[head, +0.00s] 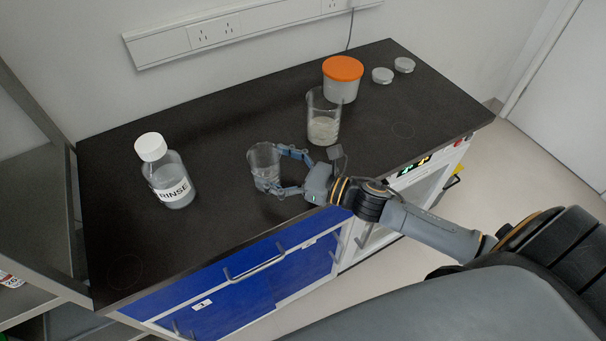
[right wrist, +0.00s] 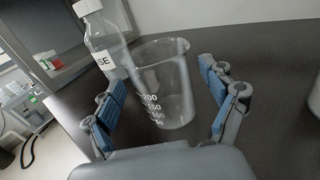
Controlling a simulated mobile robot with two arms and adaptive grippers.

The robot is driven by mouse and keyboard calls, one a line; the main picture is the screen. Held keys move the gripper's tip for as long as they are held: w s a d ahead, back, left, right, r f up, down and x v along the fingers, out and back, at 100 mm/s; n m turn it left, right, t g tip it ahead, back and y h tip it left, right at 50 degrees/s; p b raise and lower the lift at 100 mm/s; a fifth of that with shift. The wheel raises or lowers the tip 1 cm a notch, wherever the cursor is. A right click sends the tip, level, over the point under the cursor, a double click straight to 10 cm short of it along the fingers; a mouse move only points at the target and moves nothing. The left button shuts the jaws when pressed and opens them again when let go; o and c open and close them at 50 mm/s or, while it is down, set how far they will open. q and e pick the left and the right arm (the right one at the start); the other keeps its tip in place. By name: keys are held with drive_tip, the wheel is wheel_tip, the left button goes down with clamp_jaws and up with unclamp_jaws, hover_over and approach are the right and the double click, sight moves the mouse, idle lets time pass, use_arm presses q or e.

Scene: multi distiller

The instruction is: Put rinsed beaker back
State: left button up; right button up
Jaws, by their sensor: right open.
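A small clear glass beaker (head: 264,163) stands upright on the dark counter and looks empty. My right gripper (head: 287,170) is open, with one finger on either side of this beaker. In the right wrist view the beaker (right wrist: 165,85) stands between the open fingers (right wrist: 165,108), with its volume marks facing me. Gaps show between the glass and the blue finger pads. A taller beaker (head: 323,122) with whitish contents stands behind and to the right. My left gripper is not in view.
A white-capped bottle labelled RINSE (head: 171,180) stands to the left; it also shows in the right wrist view (right wrist: 102,42). An orange-lidded tub (head: 342,84) and two small grey round pieces (head: 382,75) are at the back right. The counter's front left (head: 130,235) is clear.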

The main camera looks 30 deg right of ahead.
drive_tip(key=b+v, duration=0.1)
drive_tip(key=v, duration=0.7)
drive_tip(key=shift+s+d+b, duration=0.25)
drive_tip(key=shift+s+b, duration=0.05)
drive_tip(key=shift+b, duration=0.05)
drive_tip(key=shift+s+d, duration=0.4)
drive_tip(key=shift+s, duration=0.1)
